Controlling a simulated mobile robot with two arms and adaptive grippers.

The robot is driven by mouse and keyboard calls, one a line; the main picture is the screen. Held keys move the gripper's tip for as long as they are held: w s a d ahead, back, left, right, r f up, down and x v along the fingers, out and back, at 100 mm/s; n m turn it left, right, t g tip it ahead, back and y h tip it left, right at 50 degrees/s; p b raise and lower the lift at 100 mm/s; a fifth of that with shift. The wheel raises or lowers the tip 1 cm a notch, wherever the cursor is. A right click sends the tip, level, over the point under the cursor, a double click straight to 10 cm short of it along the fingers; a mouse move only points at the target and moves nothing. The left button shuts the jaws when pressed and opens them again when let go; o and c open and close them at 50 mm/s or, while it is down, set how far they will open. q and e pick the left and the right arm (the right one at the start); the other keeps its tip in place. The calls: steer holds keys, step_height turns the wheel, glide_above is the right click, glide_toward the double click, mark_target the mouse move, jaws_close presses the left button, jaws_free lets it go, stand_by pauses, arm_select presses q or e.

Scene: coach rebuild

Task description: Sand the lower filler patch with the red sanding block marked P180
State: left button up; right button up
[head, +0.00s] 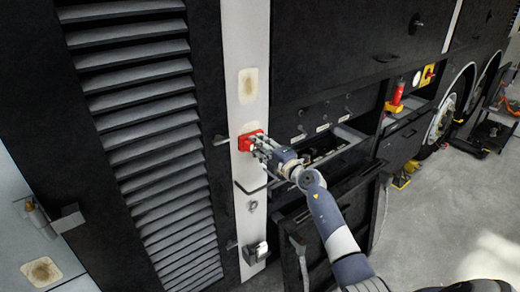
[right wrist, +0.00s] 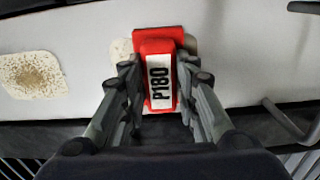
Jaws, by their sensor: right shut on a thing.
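The red sanding block (head: 246,139) is held at the white upright panel (head: 235,60). In the right wrist view its white label reads P180 (right wrist: 159,80). My right gripper (head: 261,146) is shut on the block; its fingers (right wrist: 160,103) grip both sides. A beige filler patch, the lower one (right wrist: 121,48), shows at both sides of the block, which hides its middle. I cannot tell whether the block's face touches it. The upper filler patch (head: 248,85) is uncovered on the panel and also shows in the right wrist view (right wrist: 32,75). My left gripper is not in view.
A louvred black grille (head: 140,110) lies left of the panel. Open drawers (head: 335,145) and a low dark door (head: 335,215) stand right of it. A latch (head: 255,252) sits lower on the panel. Another patch (head: 41,271) is at bottom left.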

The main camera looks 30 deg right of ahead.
steer(key=shift+r, duration=3.25)
steer(key=shift+f, duration=0.15)
step_height(320, 180, down, 11)
steer(key=b, duration=0.5)
